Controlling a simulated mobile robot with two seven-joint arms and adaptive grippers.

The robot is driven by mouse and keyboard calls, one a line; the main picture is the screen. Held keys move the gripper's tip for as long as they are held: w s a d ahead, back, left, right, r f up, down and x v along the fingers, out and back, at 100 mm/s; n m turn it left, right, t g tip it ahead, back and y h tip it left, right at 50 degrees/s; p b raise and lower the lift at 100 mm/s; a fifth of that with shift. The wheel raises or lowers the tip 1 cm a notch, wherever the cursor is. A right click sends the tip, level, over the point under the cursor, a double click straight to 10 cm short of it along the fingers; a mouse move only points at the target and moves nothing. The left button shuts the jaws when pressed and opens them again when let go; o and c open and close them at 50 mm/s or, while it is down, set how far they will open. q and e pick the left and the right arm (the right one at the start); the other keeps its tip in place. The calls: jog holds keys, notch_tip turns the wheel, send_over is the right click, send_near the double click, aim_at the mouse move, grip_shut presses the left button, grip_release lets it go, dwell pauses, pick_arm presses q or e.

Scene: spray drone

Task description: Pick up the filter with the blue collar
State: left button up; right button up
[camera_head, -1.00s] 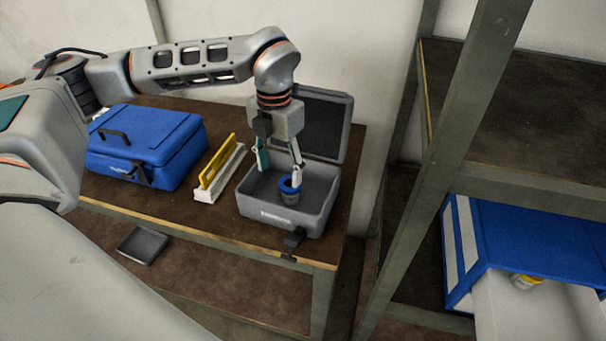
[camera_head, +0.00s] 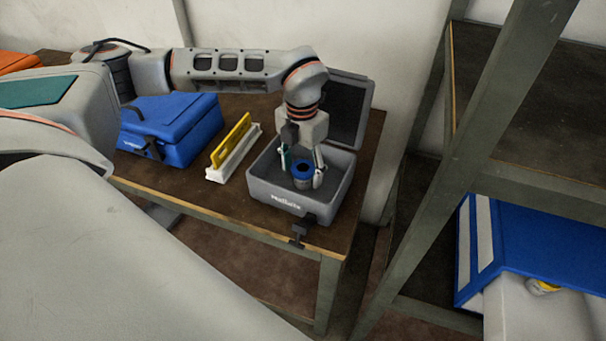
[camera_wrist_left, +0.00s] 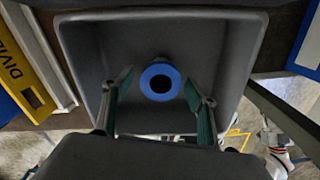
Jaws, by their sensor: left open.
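The filter with the blue collar (camera_head: 302,180) stands upright in the open grey case (camera_head: 270,193) on the table. In the left wrist view its round blue collar (camera_wrist_left: 160,67) is seen from above, with a dark hole in the middle. My left gripper (camera_head: 302,171) points down into the case and is open, with one finger on each side of the filter. In the left wrist view there are gaps between both fingers (camera_wrist_left: 158,84) and the collar, so nothing is held. My right gripper is not in view.
The case walls surround the fingers, and its raised lid (camera_head: 345,110) stands behind my wrist. A yellow divider in a white holder (camera_head: 235,155) and a blue case (camera_head: 180,125) are to the left. A metal shelf frame (camera_head: 440,190) stands at the right.

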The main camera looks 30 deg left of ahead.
pick_arm(q)
jog(key=c, duration=1.2)
jog(key=shift+r, duration=0.1)
jog(key=shift+c, duration=0.2)
